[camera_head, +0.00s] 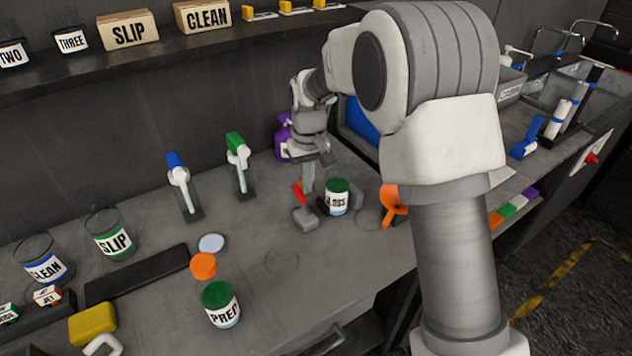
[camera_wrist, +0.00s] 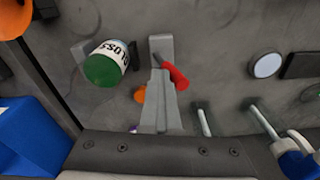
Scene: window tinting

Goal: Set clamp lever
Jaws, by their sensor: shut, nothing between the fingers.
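The clamp lever (camera_head: 298,191) is a short red handle on a small grey base (camera_head: 306,217) on the bench. In the wrist view the red lever (camera_wrist: 177,75) lies tilted, right beside my fingertips, and the grey base (camera_wrist: 161,46) shows beyond them. My gripper (camera_head: 308,186) points down over the clamp with its fingers shut and empty. In the wrist view my gripper (camera_wrist: 161,74) is at the lever's left side; I cannot tell whether it touches the lever. The fingers hide part of the lever's foot.
Blue-topped (camera_head: 179,180) and green-topped (camera_head: 238,160) stands are to the left. A "PREP"-like jar (camera_head: 220,305) is nearer. Bench between is clear.

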